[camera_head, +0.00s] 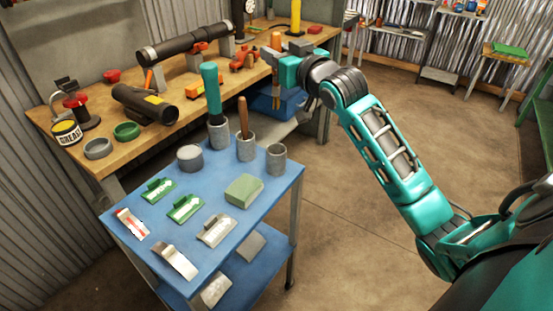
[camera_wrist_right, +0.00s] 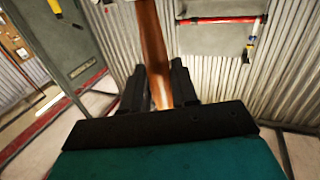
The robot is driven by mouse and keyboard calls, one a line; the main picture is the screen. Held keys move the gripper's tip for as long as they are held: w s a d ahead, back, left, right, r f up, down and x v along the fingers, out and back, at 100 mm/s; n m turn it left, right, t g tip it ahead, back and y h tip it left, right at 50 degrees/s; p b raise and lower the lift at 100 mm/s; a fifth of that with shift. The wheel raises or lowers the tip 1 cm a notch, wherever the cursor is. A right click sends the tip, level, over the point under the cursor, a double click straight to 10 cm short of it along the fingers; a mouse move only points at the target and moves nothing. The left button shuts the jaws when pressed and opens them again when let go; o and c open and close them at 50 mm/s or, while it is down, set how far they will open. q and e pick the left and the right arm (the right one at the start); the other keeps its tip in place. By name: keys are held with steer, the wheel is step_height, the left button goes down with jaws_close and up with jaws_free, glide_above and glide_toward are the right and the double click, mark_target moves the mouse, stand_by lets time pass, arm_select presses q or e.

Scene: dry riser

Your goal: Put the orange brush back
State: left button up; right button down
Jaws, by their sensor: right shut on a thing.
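My right gripper (camera_head: 277,58) is shut on the orange brush, whose orange handle (camera_head: 276,41) stands up above the fingers; its lower part hangs below them. In the right wrist view the brown-orange handle (camera_wrist_right: 152,50) runs between the two dark fingers (camera_wrist_right: 158,85). The brush is held in the air, beyond the blue cart (camera_head: 150,213). On the cart's far edge stand three grey cups: one (camera_head: 218,137) holds a teal-handled brush (camera_head: 211,88), the middle one (camera_head: 246,148) holds a brown-handled tool (camera_head: 243,115), and the right one (camera_head: 276,159) looks empty. My left gripper is out of view.
A wooden workbench (camera_head: 95,155) behind the cart carries dark cylinders, a grease tin (camera_head: 66,133) and small bowls. The floor (camera_head: 345,200) right of the cart is clear.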

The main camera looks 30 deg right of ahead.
step_height(320, 180, down, 20)
steer(key=b, duration=0.2)
steer(key=shift+r+b, duration=0.25)
steer(key=shift+b, duration=0.15)
steer(key=shift+f, duration=0.15)
steer(key=c, duration=0.9)
jaws_free()
steer(key=shift+o, duration=0.2)
steer(key=shift+s, duration=0.1)
steer(key=s, duration=1.2)
steer(key=s+a+f+n+g+y, duration=0.1)
steer(key=s+a+f+g, duration=0.2)
steer(key=s+a+f, duration=0.3)
steer(key=s+a+f+n+g+y, duration=0.1)
steer(key=s+a+f+g, duration=0.3)
steer(key=s+a+f, duration=0.3)
steer(key=a+f, duration=0.4)
steer(key=f, duration=0.3)
steer(key=shift+s+a+p, duration=0.15)
steer(key=shift+p, duration=0.25)
